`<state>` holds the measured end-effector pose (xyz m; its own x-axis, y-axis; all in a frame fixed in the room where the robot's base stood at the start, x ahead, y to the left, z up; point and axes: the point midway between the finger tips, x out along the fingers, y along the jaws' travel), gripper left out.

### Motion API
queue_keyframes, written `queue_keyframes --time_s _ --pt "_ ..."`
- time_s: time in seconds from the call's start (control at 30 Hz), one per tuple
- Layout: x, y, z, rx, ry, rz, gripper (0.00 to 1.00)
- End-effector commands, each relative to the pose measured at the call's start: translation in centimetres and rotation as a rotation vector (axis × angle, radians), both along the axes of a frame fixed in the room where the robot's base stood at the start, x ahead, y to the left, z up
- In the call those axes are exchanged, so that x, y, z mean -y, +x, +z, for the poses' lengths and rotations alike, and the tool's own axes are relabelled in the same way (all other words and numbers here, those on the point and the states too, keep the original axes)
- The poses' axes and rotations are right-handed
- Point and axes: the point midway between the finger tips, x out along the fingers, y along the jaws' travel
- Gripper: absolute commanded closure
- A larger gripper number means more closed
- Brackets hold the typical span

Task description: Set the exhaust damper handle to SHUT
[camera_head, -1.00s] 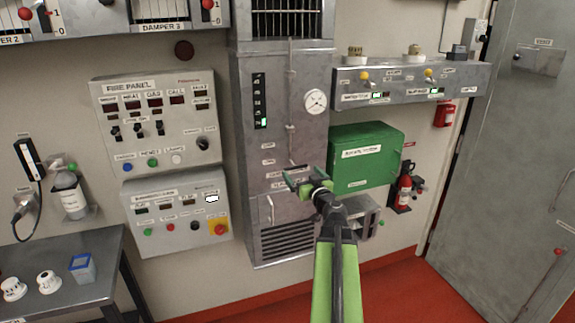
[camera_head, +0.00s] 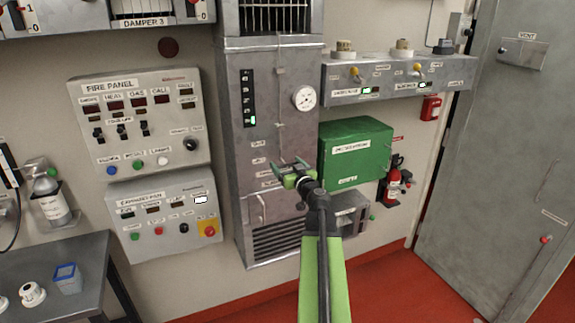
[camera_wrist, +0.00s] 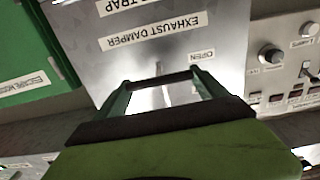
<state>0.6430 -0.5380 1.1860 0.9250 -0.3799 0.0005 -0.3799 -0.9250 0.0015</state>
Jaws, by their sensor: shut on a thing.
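The grey metal cabinet (camera_head: 236,170) stands in the middle of the head view. My gripper (camera_head: 290,172) is at its lower front. In the wrist view, which is upside down, the EXHAUST DAMPER label (camera_wrist: 150,32) and the OPEN label (camera_wrist: 201,56) show on the cabinet face just past the jaws. A thin pale handle (camera_wrist: 163,96) shows between the two fingers of my gripper (camera_wrist: 162,82), and the jaws are shut on it. In the head view the handle is hidden by my gripper. A SHUT label cannot be made out.
A green box (camera_head: 355,153) is mounted just right of my gripper, with a fire extinguisher (camera_head: 394,185) beyond it. The fire panel (camera_head: 137,120) is on the wall at left. A metal table (camera_head: 90,265) stands at lower left. Red floor shows at lower right.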

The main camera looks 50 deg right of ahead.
Motion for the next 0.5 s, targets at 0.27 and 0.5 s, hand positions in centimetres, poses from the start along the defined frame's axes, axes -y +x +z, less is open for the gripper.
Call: queue_keyframes --time_s 0.27,0.5 --pt "0.1 0.05 0.03 0.001 0.001 -0.004 0.79" --pt "0.11 0.08 0.55 0.002 0.001 -0.005 0.91"
